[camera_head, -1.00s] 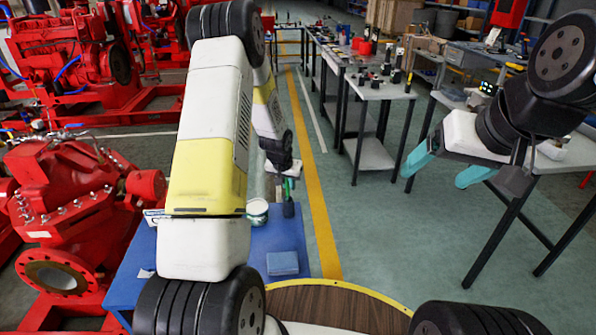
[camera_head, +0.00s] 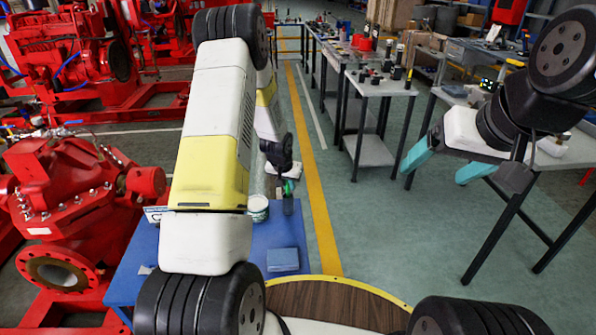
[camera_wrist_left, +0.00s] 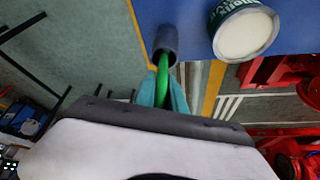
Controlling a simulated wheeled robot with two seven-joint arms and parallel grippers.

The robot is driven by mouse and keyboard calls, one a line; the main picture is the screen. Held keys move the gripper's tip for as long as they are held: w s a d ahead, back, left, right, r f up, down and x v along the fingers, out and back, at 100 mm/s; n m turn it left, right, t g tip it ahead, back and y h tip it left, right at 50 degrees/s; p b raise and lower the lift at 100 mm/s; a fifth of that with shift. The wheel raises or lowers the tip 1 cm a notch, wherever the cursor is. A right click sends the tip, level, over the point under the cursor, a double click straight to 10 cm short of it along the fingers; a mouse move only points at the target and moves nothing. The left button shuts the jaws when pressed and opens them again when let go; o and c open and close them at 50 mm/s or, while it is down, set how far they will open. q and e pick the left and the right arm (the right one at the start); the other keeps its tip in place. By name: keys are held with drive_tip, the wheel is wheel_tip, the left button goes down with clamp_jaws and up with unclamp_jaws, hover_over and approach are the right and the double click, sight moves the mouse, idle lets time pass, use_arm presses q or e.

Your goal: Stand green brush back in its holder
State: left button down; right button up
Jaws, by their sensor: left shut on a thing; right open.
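The green brush (camera_wrist_left: 166,84) is held between the teal fingers of my left gripper (camera_wrist_left: 163,92), which is shut on it. In the left wrist view its green part reaches the mouth of the dark grey cylindrical holder (camera_wrist_left: 166,40). I cannot tell whether any of it is inside. In the head view a bit of the green brush (camera_head: 287,187) shows just above the holder (camera_head: 288,206), which stands upright on the blue table. My left fingers are mostly hidden there. My right gripper (camera_head: 447,165) is open and empty at the right, in front of a grey workbench.
A white-topped can (camera_wrist_left: 243,32) stands beside the holder; the head view shows it too (camera_head: 258,208). A blue-grey block (camera_head: 283,260) lies nearer on the blue table (camera_head: 262,241). A red pump (camera_head: 65,195) is at the left. Open floor lies right of the table.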

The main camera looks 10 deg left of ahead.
use_arm(q)
drive_tip(key=c, duration=1.3)
unclamp_jaws()
drive_tip(key=shift+r, duration=4.5)
